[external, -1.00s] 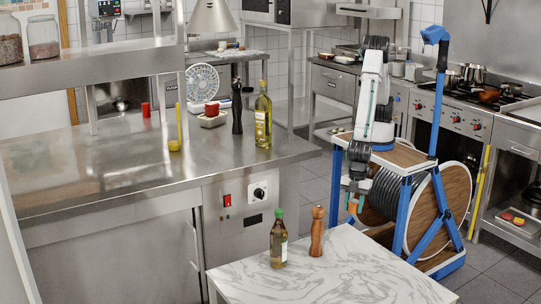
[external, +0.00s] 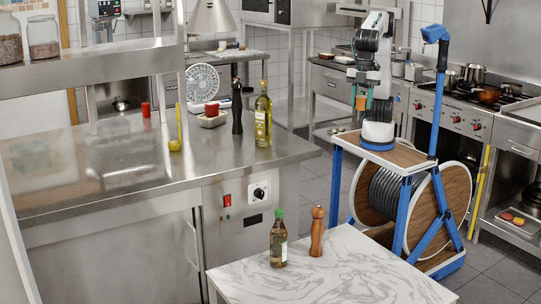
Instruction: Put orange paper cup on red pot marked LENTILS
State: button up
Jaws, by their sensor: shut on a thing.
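My gripper (external: 361,93) is shut on the orange paper cup (external: 361,102), a small orange shape below the fingers. It holds the cup in the air above my base, right of the steel counter. A small red container (external: 146,110) stands on the counter at the left, and another small red thing (external: 211,108) sits at a pale tray near the bottles. No LENTILS marking is readable, so I cannot tell which one is the red pot.
A dark pepper mill (external: 237,108), an oil bottle (external: 263,115) and a yellow ladle (external: 175,143) stand on the counter (external: 110,172). A marble table (external: 345,270) in front bears a green-capped bottle (external: 278,240) and a wooden mill (external: 317,232).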

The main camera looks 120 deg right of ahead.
jog(key=w+d+m, duration=0.3)
jog(key=w+d, duration=0.2)
jog(key=d, duration=0.8)
jog(key=w+d+m+h, duration=0.1)
jog(key=w+d+m, duration=0.4)
jog(key=d, duration=0.8)
jog(key=w+d+m, duration=0.2)
jog(key=w+d, duration=0.4)
jog(key=d, duration=0.7)
jog(key=s+d+m, duration=0.3)
jog(key=s+d, duration=0.1)
jog(key=d, duration=1)
jog(key=s+d+m+h, duration=0.1)
jog(key=s+d+m, duration=0.3)
jog(key=d, duration=0.9)
jog(key=s+d+m, duration=0.3)
jog(key=s+d, duration=0.2)
jog(key=d, duration=0.9)
send_over(211, 103)
jog(key=shift+g, duration=0.4)
jog(key=f, duration=1.2)
jog(key=shift+s+a+f, duration=0.15)
jog(key=shift+a+f, duration=0.1)
jog(key=shift+f, duration=0.1)
notch_tip(211, 103, down, 4)
jog(key=shift+r, duration=0.25)
